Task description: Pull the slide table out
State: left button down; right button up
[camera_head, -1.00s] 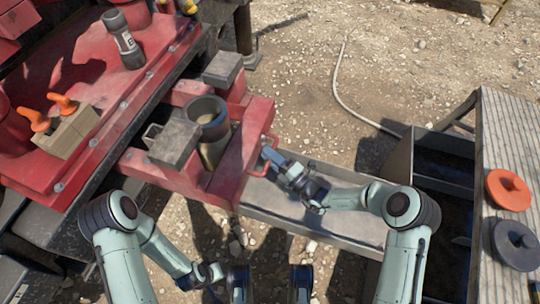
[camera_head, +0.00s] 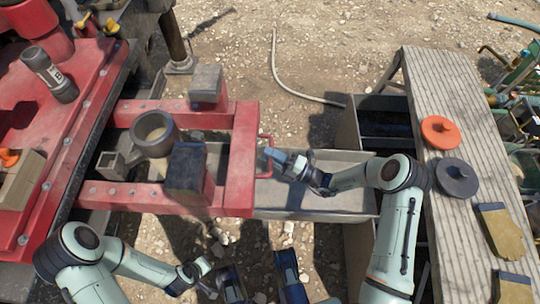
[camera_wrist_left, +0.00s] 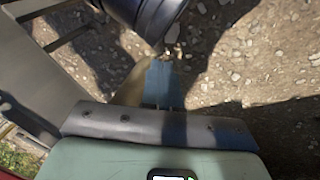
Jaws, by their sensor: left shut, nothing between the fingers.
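The slide table (camera_head: 240,160) is a red frame extending right from the red machine in the head view. Its red handle (camera_head: 264,138) is on its right side. My right gripper (camera_head: 270,155) is at the handle, its fingertips overlapping it and apparently shut on it; the fingers' far side is hidden. The table carries a grey cup (camera_head: 153,135) and several grey blocks, one of them dark (camera_head: 187,170). My left gripper shows in the left wrist view as a blue finger pair (camera_wrist_left: 160,82), shut and empty, above gravelly ground, away from the table.
A metal trough (camera_head: 315,203) lies right of the slide table, beneath my right gripper. A wooden bench (camera_head: 420,90) with an orange lid (camera_head: 440,132) and a dark lid (camera_head: 457,178) stands farther right. A pale hose (camera_head: 285,80) lies on open ground behind.

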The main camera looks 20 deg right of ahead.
jog(key=shift+o, duration=0.7)
jog(key=shift+w+a, duration=0.1)
jog(key=shift+a, duration=0.05)
pick_arm(q)
jog(key=shift+s+d+r+g+p, duration=0.3)
jog(key=shift+s+r+p, duration=0.1)
jog(key=shift+s, duration=0.2)
jog(key=shift+s+d+r+g+p, duration=0.2)
jog(key=shift+s+d+r+p, duration=0.15)
jog(key=shift+s, duration=0.25)
pick_arm(e)
jog(key=v, duration=1.3)
jog(key=shift+f, duration=0.1)
